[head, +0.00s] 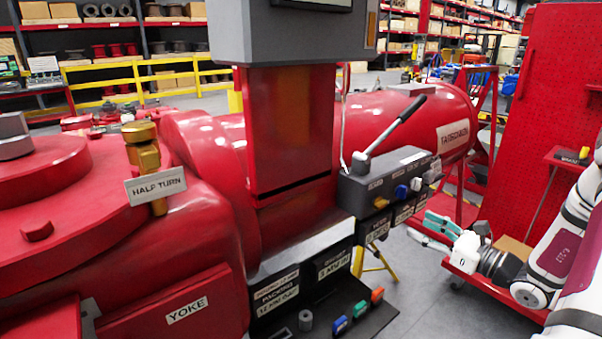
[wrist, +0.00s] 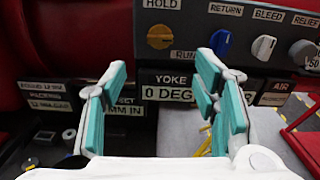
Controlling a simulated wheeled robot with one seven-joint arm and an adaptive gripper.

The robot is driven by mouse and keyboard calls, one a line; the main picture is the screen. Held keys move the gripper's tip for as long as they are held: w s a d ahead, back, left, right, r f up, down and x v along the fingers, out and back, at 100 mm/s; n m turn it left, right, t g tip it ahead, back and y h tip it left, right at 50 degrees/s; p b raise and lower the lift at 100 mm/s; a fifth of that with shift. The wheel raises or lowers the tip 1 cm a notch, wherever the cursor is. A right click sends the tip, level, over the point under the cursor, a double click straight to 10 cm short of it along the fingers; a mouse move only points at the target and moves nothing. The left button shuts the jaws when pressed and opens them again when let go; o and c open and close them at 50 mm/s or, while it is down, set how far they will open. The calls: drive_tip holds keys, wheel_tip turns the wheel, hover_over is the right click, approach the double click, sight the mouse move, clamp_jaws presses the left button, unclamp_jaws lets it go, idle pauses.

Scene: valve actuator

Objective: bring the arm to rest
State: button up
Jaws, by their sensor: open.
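My arm (head: 565,250) comes in from the right of the head view. My gripper (head: 432,232) is at its end, with teal finger pads spread apart and nothing between them. It is in the air to the right of the control box (head: 395,172). In the wrist view my gripper (wrist: 160,100) is open and points toward the panel under the control box. A yellow knob (wrist: 160,37), a blue knob (wrist: 220,42) and a white knob (wrist: 264,47) show beyond the fingertips. No finger visibly grips any knob.
The big red valve actuator (head: 200,215) fills the left and middle. A lever (head: 392,128) rises from the control box. A red pegboard (head: 525,120) and a red cart (head: 500,285) stand near my arm. A ledge with blue, green and orange blocks (head: 360,310) sits low. Grey floor (head: 405,270) is open between.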

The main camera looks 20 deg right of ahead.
drive_tip(key=a+r+n+g+y+p, duration=0.1)
drive_tip(key=a+r+n+g+y, duration=0.2)
drive_tip(key=a, duration=0.4)
drive_tip(key=a+r+n+g+y, duration=0.25)
drive_tip(key=a+r+n, duration=0.2)
drive_tip(key=a, duration=0.25)
drive_tip(key=s+a+r+n+g+h+p, duration=0.1)
drive_tip(key=s+a+r+n+g, duration=0.1)
drive_tip(key=s+a+n+g, duration=0.4)
drive_tip(key=s+a+r+n+g+p, duration=0.1)
drive_tip(key=s+a+r+n+g, duration=0.15)
drive_tip(key=a, duration=0.55)
drive_tip(key=s+r+n+h+p, duration=0.1)
drive_tip(key=s+r+n+h, duration=0.1)
drive_tip(key=s+n, duration=0.3)
drive_tip(key=s+r+n+h+p, duration=0.1)
drive_tip(key=s+r+n+h, duration=0.2)
drive_tip(key=s+n+h, duration=0.2)
drive_tip(key=s+r+n+t+h+p, duration=0.1)
drive_tip(key=s+r+n+h, duration=0.2)
drive_tip(key=s+n, duration=0.2)
drive_tip(key=s, duration=0.3)
drive_tip(key=shift+s+a+h+p, duration=0.15)
drive_tip(key=shift+s+h+p, duration=0.1)
drive_tip(key=shift+h+p, duration=0.1)
